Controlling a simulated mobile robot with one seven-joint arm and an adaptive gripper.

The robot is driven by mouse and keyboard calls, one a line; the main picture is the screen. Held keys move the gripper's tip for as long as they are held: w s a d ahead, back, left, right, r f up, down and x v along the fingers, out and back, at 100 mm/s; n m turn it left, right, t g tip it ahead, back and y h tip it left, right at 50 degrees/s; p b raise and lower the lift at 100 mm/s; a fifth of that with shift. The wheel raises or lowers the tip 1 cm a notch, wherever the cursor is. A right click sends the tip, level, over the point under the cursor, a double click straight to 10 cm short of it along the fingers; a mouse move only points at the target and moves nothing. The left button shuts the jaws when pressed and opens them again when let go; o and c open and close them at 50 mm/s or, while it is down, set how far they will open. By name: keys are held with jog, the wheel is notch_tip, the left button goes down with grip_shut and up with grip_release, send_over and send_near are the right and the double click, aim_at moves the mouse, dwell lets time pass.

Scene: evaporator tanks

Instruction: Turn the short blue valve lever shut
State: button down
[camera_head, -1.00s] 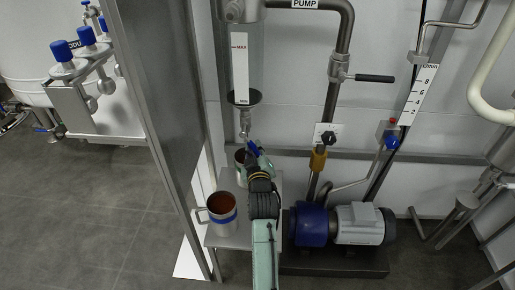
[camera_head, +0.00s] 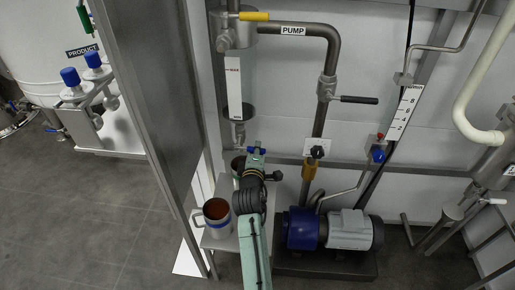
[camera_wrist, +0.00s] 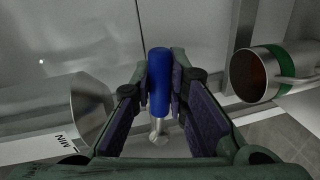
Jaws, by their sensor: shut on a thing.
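The short blue valve lever (camera_head: 257,150) is below the glass level vessel (camera_head: 238,112). It also shows in the wrist view (camera_wrist: 159,82), as a rounded blue grip on a thin metal stem, between my two finger pads. My gripper (camera_head: 254,157) is closed around this lever, one finger on each side. In the wrist view my gripper (camera_wrist: 160,88) has both pads against the blue grip. The valve body is mostly hidden in the head view by my gripper and arm.
A mug with a blue band (camera_head: 216,217) stands on a small metal table left of my arm. A green-banded mug (camera_wrist: 262,74) is close beside the lever. A blue and grey pump (camera_head: 330,230) is at right, and a steel post (camera_head: 160,120) at left.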

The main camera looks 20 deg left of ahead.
jog(key=shift+w+r+n+p, duration=0.1)
jog(key=shift+r+n+p, duration=0.3)
jog(key=shift+r, duration=0.25)
jog(key=c, duration=1.6)
grip_release()
jog(key=shift+f, duration=0.1)
jog(key=shift+o, duration=0.2)
jog(key=shift+s, duration=0.25)
jog(key=v, duration=1.1)
jog(key=shift+s, duration=0.35)
